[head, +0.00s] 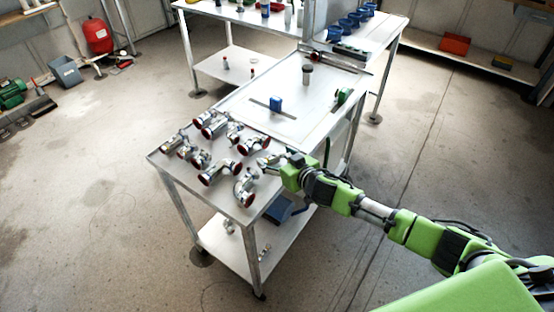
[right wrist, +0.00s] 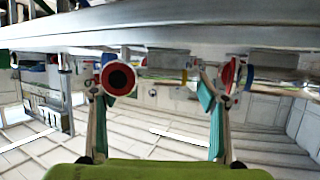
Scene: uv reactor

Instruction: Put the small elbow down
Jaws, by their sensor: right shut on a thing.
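Several silver pipe elbows with dark red end rings stand close together on the near part of the metal table; one (head: 247,188) is by the near edge, another (head: 220,172) just left of it. My right gripper (head: 266,162) is low over the table's right edge, beside these elbows. It is shut on a small elbow, which is hard to make out from its neighbours. In the right wrist view the fingers stand apart, with a red-ringed pipe end (right wrist: 118,78) by the left fingertip and another (right wrist: 228,76) by the right. My left gripper is not in view.
A blue block (head: 276,104), a dark-topped cylinder (head: 307,74) and a green part (head: 343,97) are farther back on the table (head: 240,115). A blue bin (head: 280,208) is on the lower shelf. Bare tabletop lies behind the elbows.

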